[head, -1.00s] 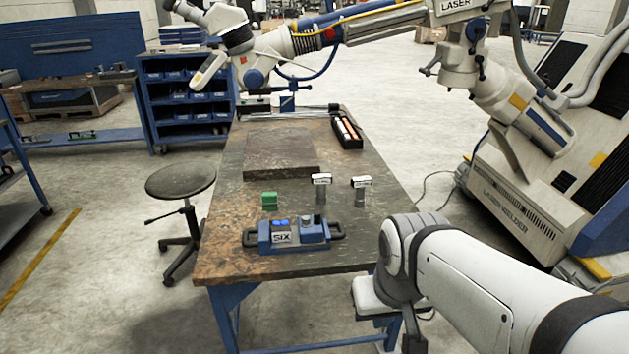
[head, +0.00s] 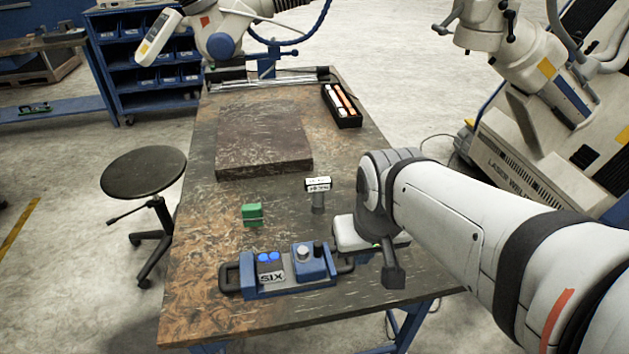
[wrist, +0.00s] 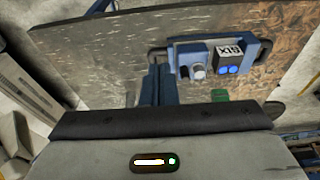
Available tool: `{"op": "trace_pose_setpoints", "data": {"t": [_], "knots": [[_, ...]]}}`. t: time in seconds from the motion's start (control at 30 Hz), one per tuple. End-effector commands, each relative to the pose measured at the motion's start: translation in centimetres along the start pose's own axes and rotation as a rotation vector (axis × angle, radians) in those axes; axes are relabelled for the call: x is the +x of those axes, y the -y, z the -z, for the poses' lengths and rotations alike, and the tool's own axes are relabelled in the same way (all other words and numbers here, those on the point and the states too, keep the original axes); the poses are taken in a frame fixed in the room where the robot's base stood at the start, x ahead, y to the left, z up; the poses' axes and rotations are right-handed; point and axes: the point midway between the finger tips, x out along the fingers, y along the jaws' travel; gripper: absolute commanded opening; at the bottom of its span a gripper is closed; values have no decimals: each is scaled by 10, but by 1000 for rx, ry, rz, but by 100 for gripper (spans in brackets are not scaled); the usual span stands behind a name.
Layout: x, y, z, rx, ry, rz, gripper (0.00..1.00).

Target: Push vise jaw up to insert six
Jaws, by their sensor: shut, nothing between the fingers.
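The blue vise (head: 290,290) lies on the bench's near part, with a black handle at each end. The insert marked SIX (head: 271,279), with two blue round spots on top, sits in its left part. The vise jaw (head: 314,268), a blue block with a silver knob, stands just right of the insert, with at most a narrow gap. In the wrist view the vise appears upside down, with the jaw (wrist: 197,74) left of the insert (wrist: 229,58). My gripper (wrist: 158,68) is shut and empty, close to the jaw-side handle; contact cannot be told. Its fingertips are unclear in the head view.
A green block (head: 252,214) and a white-labelled piece on a grey post (head: 318,192) stand behind the vise. Farther back are a dark plate (head: 262,145) and a black tray (head: 342,108) of coloured sticks. A stool (head: 143,172) stands left of the bench.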

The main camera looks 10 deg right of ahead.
Motion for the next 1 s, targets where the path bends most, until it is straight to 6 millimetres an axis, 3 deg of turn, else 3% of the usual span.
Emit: {"op": "trace_pose_setpoints", "data": {"t": [0.27, 0.47, 0.77, 1.0], "knots": [[0, 0, 0, 6, 4, 2, 0], [6, -9, 13, 152, 102, 43, 0], [40, -39, 51, 703, 404, 193, 0], [80, -76, 77, 1156, 638, 335, 0]]}}
